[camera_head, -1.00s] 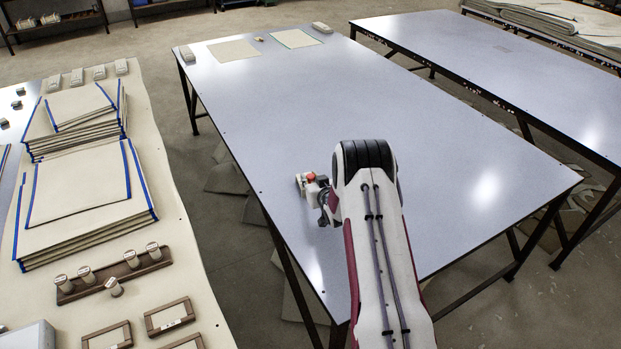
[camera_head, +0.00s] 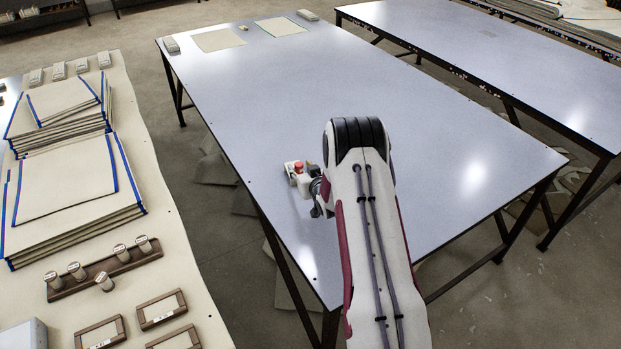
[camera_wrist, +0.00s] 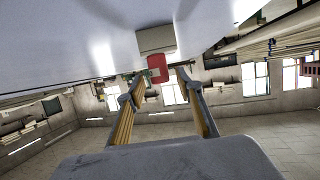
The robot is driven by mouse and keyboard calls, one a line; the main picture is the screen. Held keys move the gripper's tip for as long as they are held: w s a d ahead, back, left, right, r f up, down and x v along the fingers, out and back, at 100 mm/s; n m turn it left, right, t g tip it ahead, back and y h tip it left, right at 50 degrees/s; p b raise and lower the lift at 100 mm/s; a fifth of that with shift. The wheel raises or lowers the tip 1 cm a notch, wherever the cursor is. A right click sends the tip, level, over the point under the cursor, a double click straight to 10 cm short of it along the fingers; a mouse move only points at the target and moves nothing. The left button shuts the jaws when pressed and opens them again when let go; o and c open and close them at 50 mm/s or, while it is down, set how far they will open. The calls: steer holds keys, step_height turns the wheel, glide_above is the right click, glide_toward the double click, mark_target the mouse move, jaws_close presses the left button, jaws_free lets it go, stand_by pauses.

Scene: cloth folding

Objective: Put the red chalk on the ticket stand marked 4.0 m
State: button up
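The red chalk (camera_wrist: 155,67) is a small red block between my gripper's fingertips (camera_wrist: 160,76) in the wrist view; the fingers appear closed on its sides. Just beyond it, a pale block (camera_wrist: 155,40) sits against the table surface, close to the chalk; it may be a ticket stand, but I read no mark. I cannot tell whether chalk and block touch. In the head view, a small red and white cluster (camera_head: 296,170) shows at my gripper, low over the left side of the middle table (camera_head: 420,130). My wrist partly hides the fingers there.
The left table (camera_head: 165,240) carries panel stacks (camera_head: 70,190), a wooden rail with small pale cylinders (camera_head: 105,268), and wooden frames (camera_head: 160,308). Grey blocks (camera_head: 171,45) and flat sheets (camera_head: 218,39) lie at the middle table's far end. Its centre is clear.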

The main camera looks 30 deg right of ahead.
steer(key=v, duration=0.9)
steer(key=shift+s+a, duration=0.1)
steer(key=shift+s, duration=0.05)
stand_by(0.4)
steer(key=shift+r, duration=0.1)
steer(key=s+a+r+g, duration=0.25)
steer(key=a+r, duration=0.25)
steer(key=r, duration=0.4)
steer(key=s+a+r+g, duration=0.1)
steer(key=s+a+r, duration=0.25)
steer(key=r, duration=0.65)
steer(key=s+a+r+g, duration=0.1)
steer(key=s+a+r, duration=0.25)
steer(key=s, duration=0.25)
steer(key=s+a+r+n+g+y, duration=0.1)
steer(key=s+a+r, duration=0.1)
steer(key=s+a, duration=0.3)
steer(key=s+a+r+g, duration=0.1)
steer(key=s+a+r, duration=0.2)
steer(key=s, duration=0.4)
steer(key=s+a+g, duration=0.1)
steer(key=s+a, duration=0.1)
steer(key=s, duration=0.6)
steer(key=s+a+n+y, duration=0.1)
steer(key=s+a, duration=0.2)
steer(key=s, duration=0.6)
steer(key=shift+s+a+g, duration=0.25)
steer(key=shift+s+g, duration=0.05)
steer(key=shift+g, duration=0.05)
steer(key=shift+r, duration=0.1)
